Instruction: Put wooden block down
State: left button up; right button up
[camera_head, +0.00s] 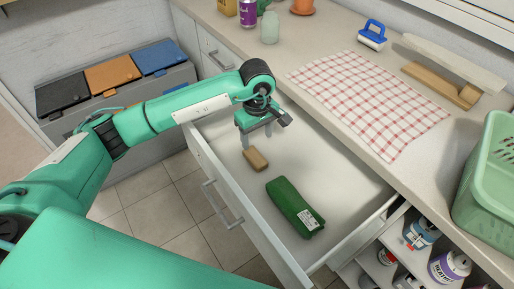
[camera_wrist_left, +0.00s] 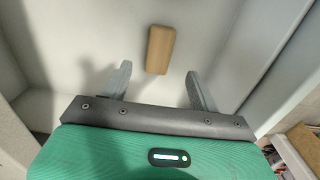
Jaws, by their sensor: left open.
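The wooden block (camera_head: 255,159) is a small tan block lying on the white floor of the open drawer (camera_head: 340,190), near its left end. It also shows in the left wrist view (camera_wrist_left: 160,50), just beyond the fingertips and between their lines. My left gripper (camera_head: 257,139) is above the drawer, over and close to the block, pointing down. In the left wrist view (camera_wrist_left: 155,80) its two grey fingers are apart with nothing between them. My right gripper is not in view.
A dark green packet (camera_head: 295,206) lies in the drawer right of the block. The counter (camera_head: 300,55) behind holds a checkered cloth (camera_head: 368,100), a blue-handled brush (camera_head: 372,34) and a green basket (camera_head: 490,185). Bottles (camera_head: 448,266) stand below at right. The drawer's right part is clear.

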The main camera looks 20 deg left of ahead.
pick_arm(q)
jog(key=shift+r, duration=1.35)
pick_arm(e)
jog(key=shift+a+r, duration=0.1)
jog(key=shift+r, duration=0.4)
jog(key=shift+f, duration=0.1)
